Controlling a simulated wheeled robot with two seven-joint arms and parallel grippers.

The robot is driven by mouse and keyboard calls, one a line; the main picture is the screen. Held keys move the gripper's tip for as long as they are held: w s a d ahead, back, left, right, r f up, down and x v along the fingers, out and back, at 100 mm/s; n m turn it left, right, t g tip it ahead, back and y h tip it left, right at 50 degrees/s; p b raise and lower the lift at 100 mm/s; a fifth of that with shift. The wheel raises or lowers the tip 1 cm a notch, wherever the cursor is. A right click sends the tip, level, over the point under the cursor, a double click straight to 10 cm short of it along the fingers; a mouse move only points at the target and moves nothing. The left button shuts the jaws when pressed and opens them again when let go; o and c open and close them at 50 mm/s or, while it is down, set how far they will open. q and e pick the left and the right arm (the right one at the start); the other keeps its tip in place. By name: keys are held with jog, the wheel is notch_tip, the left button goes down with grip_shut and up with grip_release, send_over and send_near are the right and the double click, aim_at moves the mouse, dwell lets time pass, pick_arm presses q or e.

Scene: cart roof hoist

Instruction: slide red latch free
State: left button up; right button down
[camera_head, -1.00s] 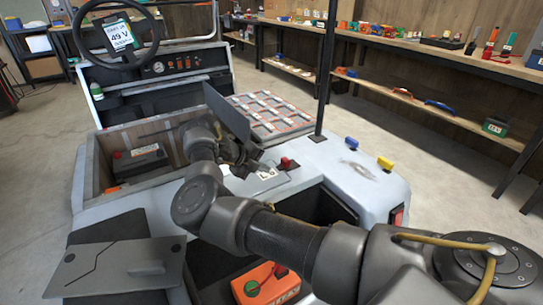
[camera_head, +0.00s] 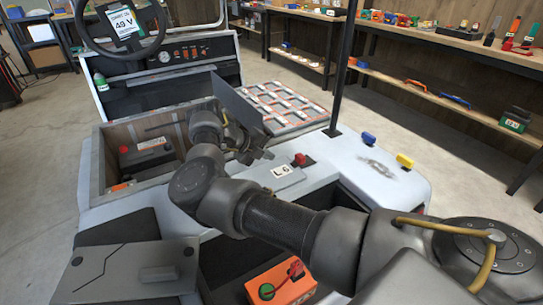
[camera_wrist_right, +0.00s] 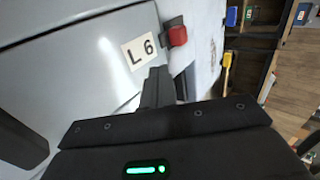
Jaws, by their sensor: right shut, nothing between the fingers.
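The red latch (camera_head: 300,159) is a small red block in a dark mount on the light grey cart top, just beyond the white label "L 6" (camera_head: 281,171). In the right wrist view the red latch (camera_wrist_right: 177,36) sits right of the label (camera_wrist_right: 139,49). My right gripper (camera_head: 264,154) is left of the latch, apart from it. Its shut, empty fingers (camera_wrist_right: 158,82) show below the latch in the wrist view, with a gap between. My left gripper is not in view.
An open compartment holds a dark battery (camera_head: 146,157). A grey upright panel (camera_head: 238,104) stands behind my right gripper. A black post (camera_head: 341,70), a blue block (camera_head: 369,138) and a yellow block (camera_head: 404,160) are right of the latch. An orange box (camera_head: 281,286) sits low in front.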

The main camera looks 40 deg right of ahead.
aim_at(297, 162)
jog(key=b+x, duration=0.1)
jog(key=x, duration=0.6)
jog(key=shift+d+f, duration=0.1)
jog(key=shift+f, duration=0.05)
jog(key=d, duration=0.3)
jog(key=shift+s+d+f, duration=0.15)
jog(key=shift+s, duration=0.1)
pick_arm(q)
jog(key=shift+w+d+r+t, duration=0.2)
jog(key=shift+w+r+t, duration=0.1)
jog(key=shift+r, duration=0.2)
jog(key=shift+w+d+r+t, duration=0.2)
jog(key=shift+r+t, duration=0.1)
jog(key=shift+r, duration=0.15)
pick_arm(e)
jog(key=shift+d, duration=0.5)
